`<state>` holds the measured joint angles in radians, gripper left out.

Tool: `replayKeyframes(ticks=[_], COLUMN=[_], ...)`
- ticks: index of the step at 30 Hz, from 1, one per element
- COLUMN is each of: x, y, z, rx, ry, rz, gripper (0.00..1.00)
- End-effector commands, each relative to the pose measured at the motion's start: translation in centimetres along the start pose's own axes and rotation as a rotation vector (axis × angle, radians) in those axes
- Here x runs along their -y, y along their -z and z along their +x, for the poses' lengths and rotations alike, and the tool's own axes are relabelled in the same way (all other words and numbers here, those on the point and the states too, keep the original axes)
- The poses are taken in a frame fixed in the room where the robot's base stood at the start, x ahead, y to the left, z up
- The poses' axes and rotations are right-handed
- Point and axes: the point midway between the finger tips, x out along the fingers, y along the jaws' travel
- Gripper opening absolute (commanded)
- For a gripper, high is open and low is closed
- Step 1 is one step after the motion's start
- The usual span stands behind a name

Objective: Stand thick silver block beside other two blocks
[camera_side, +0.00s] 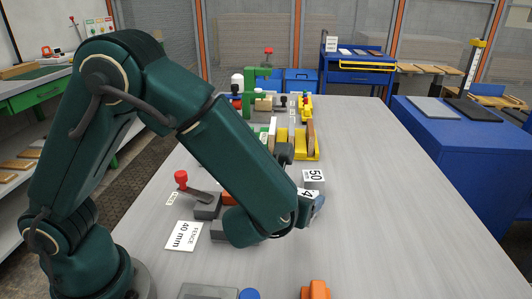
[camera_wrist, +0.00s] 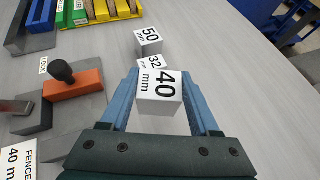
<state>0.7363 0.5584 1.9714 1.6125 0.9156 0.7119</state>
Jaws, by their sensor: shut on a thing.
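A silver block marked 40 mm (camera_wrist: 159,90) sits between the blue fingers of my gripper (camera_wrist: 160,78), which is shut on it. In the side view only part of this block (camera_side: 307,193) shows past my arm, and the fingers are mostly hidden. A silver block marked 32 (camera_wrist: 150,63) is just beyond it in the wrist view, partly covered by it. A silver block marked 50 (camera_wrist: 148,41) stands farther on; it also shows in the side view (camera_side: 313,176). I cannot tell whether the 40 block touches the table or the 32 block.
Left of my gripper is a grey fixture with an orange block (camera_wrist: 75,84) and dark knob. A card reading FENCE 40 mm (camera_side: 183,236) lies near it. Yellow and green racks (camera_side: 304,145) stand beyond. The table's right side (camera_side: 400,200) is clear.

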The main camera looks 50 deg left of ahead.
Motion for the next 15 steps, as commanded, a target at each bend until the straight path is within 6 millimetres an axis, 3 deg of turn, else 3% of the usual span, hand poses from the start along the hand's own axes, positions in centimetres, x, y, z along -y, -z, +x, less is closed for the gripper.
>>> replayKeyframes(ticks=[6,11,15], x=[2.7,3.1,3.0], y=[1.7,2.3,4.0], z=[0.4,0.6,1.5], rx=[0.001,0.001,0.0], ry=[0.0,-0.003,-0.004], rz=[0.001,0.002,0.005], gripper=[0.0,0.0,0.0])
